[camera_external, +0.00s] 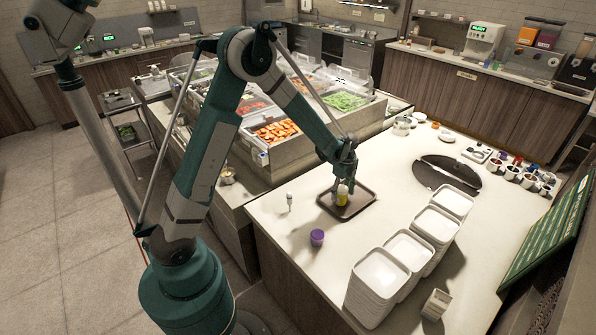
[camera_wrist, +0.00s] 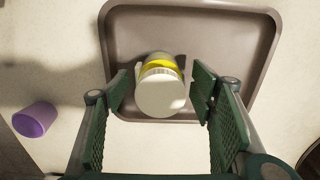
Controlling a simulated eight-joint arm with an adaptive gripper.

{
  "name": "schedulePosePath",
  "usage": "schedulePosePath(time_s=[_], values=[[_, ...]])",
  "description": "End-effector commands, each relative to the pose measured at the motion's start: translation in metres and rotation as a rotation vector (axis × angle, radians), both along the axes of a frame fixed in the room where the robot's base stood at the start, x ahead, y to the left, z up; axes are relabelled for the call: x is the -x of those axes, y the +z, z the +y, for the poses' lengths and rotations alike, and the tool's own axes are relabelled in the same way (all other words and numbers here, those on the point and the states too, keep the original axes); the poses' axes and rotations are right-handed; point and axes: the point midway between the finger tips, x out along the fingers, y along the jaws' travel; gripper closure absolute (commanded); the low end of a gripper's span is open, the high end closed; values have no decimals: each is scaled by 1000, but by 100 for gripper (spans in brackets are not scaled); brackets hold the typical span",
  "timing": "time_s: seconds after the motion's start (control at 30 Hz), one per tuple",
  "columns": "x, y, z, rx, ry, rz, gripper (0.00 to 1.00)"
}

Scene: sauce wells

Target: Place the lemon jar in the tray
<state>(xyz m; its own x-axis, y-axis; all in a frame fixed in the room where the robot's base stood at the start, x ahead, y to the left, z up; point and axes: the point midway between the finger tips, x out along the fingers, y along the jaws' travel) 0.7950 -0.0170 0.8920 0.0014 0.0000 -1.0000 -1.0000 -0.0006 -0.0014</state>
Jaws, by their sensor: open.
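The lemon jar (camera_wrist: 160,90) has a white lid and a yellow band. In the wrist view it is between my open fingers, over the near part of the brown tray (camera_wrist: 215,22), with a gap to the finger on each side. In the external view the yellow jar (camera_external: 342,196) appears to stand in the tray (camera_external: 357,212), directly below my gripper (camera_external: 343,180). The wrist view shows my gripper (camera_wrist: 163,98) open, its green pads apart. The jar's base is hidden under its lid in the wrist view.
Stacks of white containers (camera_external: 383,272) stand to the right. A small bottle (camera_external: 290,202) is left of the tray.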

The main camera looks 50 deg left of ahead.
Motion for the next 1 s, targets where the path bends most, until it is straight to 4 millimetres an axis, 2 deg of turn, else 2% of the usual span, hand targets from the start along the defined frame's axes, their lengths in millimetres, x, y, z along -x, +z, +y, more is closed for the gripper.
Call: schedulePosePath(time_s=[0.4,0.6,0.8,1.0], values=[[1,62,0,0,0,0,44],[1,85,0,0,0,0,44],[0,97,0,0,0,0,44],[0,99,0,0,0,0,44]])
